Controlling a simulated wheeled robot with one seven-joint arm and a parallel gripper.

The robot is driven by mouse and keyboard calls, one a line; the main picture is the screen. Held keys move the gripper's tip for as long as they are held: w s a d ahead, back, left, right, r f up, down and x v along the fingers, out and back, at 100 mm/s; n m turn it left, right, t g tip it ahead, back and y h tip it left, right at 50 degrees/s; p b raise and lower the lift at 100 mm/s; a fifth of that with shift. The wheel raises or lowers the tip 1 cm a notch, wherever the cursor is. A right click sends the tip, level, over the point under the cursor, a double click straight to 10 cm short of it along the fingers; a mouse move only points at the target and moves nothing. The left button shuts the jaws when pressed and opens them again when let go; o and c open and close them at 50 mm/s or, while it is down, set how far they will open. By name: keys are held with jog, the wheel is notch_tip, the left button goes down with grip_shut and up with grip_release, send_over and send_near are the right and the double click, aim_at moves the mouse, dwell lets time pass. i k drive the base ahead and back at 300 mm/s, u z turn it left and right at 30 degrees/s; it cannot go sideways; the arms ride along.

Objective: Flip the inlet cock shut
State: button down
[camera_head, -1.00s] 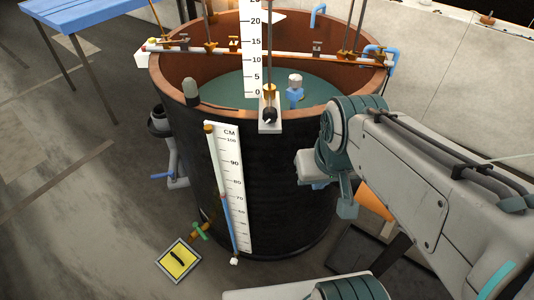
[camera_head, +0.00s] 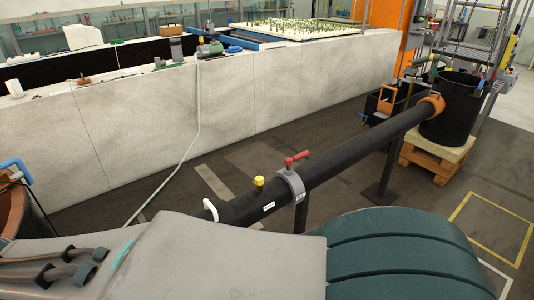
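A long black pipe (camera_head: 345,157) runs from the lower middle to the upper right. A grey collar (camera_head: 291,186) is clamped around it, with a red lever handle (camera_head: 297,158) on top. The lever points up and to the right, roughly along the pipe. A small yellow-capped fitting (camera_head: 258,183) stands on the pipe left of the collar. I cannot tell from a label which of these is the inlet cock. My gripper is out of view; only my grey and teal arm links show, covering the near end of the pipe.
A black drum (camera_head: 451,108) stands on a wooden pallet (camera_head: 437,156) at the pipe's far end. A pale wall (camera_head: 150,118) runs across the back. A brown-rimmed tank (camera_head: 14,205) shows at the left edge. Open floor lies between wall and pipe.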

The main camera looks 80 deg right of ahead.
aim_at(289, 161)
jog(key=z, duration=3.45)
jog(key=i, duration=1.7)
jog(key=u, duration=0.3)
